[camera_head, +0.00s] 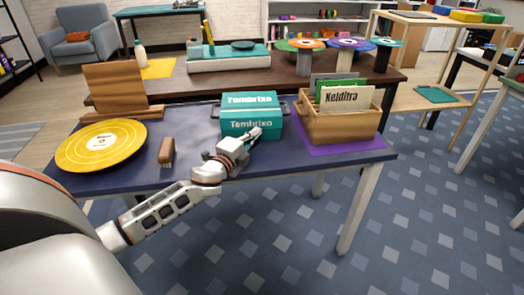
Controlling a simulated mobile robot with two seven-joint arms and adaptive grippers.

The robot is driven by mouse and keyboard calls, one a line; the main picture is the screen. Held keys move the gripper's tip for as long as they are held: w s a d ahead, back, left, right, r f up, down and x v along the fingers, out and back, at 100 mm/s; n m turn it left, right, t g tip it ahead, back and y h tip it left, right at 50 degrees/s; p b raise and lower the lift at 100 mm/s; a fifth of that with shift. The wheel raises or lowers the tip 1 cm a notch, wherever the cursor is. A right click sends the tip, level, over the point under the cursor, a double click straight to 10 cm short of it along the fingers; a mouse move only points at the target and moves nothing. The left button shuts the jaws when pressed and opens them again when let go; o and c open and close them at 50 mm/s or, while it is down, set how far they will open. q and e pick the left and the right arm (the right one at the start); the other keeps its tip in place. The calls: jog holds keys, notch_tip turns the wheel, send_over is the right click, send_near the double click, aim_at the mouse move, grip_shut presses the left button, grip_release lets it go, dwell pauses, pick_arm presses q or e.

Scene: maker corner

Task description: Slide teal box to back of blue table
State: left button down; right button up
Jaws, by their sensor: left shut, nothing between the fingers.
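The teal box (249,108), marked "Tembrixo" on its lid and front, stands upright on the blue table (205,169), near the middle of its length. Dark handles or clips show at its sides. My left gripper (256,133) is shut and empty. Its fingertips are at the lower front of the box and hide a small part of it. I cannot tell whether they touch it. My right gripper is not in view.
A wooden crate of cards (326,128) stands on a purple mat (366,144) right of the box. A yellow disc (74,152), a brown brush (166,153) and a wooden stand (113,82) are to the left. A brown table (180,85) stands behind.

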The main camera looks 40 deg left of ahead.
pick_arm(q)
jog(key=w+a, duration=0.1)
jog(key=a, duration=0.1)
jog(key=w+a, duration=0.3)
jog(key=a, duration=0.1)
jog(key=shift+w+a+f+b, duration=0.15)
jog(key=shift+a+f+b, duration=0.05)
jog(key=shift+a+b, duration=0.15)
jog(key=w+a, duration=0.1)
jog(key=a, duration=0.1)
jog(key=w+a+b, duration=0.1)
jog(key=w+a, duration=0.1)
jog(key=shift+w+a, duration=0.1)
jog(key=shift+a, duration=0.2)
jog(key=shift+w+a, duration=0.15)
jog(key=shift+a, duration=0.05)
jog(key=shift+r, duration=0.2)
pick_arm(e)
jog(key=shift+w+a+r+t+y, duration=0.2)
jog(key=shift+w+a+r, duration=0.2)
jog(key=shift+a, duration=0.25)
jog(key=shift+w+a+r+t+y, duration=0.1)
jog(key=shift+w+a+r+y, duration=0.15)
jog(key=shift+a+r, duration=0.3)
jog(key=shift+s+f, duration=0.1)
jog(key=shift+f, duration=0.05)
